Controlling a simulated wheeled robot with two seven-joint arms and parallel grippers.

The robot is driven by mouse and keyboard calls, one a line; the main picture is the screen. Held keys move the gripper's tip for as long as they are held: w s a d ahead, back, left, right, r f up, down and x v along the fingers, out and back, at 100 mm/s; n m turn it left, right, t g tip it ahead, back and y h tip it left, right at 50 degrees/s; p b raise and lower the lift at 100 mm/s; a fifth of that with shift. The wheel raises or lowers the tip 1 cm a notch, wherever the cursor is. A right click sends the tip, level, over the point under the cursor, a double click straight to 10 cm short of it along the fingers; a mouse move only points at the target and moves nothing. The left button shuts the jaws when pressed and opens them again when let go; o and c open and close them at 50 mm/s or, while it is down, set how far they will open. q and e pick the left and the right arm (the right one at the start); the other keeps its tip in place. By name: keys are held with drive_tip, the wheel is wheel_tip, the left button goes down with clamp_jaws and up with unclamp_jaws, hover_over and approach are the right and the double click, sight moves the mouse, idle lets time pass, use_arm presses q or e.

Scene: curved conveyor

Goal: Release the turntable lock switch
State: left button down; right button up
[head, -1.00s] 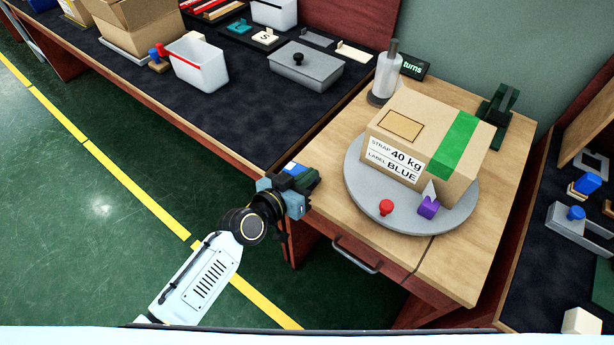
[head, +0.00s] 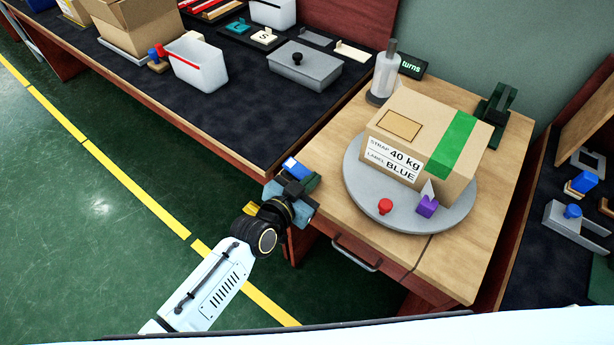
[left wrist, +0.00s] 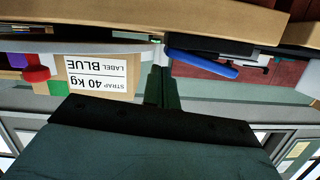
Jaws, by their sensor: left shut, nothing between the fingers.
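The round grey turntable (head: 362,208) sits on the wooden table and carries a cardboard box (head: 425,135) labelled "40 kg" and "BLUE". A blue lever (head: 293,167), which looks like the lock switch, is at the table's left corner, partly hidden by my left gripper. It also shows in the left wrist view (left wrist: 202,64), on a dark base. My left gripper (head: 311,183) is shut and empty, close beside the lever. In the upside-down left wrist view its closed fingers (left wrist: 162,80) are just left of the lever; contact cannot be told. My right gripper is not in view.
A red knob (head: 385,206) and a purple block (head: 427,206) are on the turntable's front rim. A grey-white cylinder (head: 384,78) stands behind it, beside a "turns" sign (head: 412,66). A drawer handle (head: 354,256) juts from the table front. The dark bench (head: 235,110) adjoins the left side.

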use_arm(q)
wheel_tip(320, 180, up, 2)
drive_tip(key=shift+s+d+r+p, duration=0.15)
drive_tip(key=shift+r+p, duration=0.1)
drive_tip(key=shift+p, duration=0.7)
drive_tip(key=shift+s+r+p, duration=0.35)
drive_tip(key=shift+r+p, duration=0.5)
drive_tip(key=shift+p, duration=0.15)
drive_tip(key=p+v, duration=0.1)
drive_tip(key=v, duration=0.8)
drive_tip(key=shift+s+f, duration=0.15)
drive_tip(key=shift+f, duration=0.05)
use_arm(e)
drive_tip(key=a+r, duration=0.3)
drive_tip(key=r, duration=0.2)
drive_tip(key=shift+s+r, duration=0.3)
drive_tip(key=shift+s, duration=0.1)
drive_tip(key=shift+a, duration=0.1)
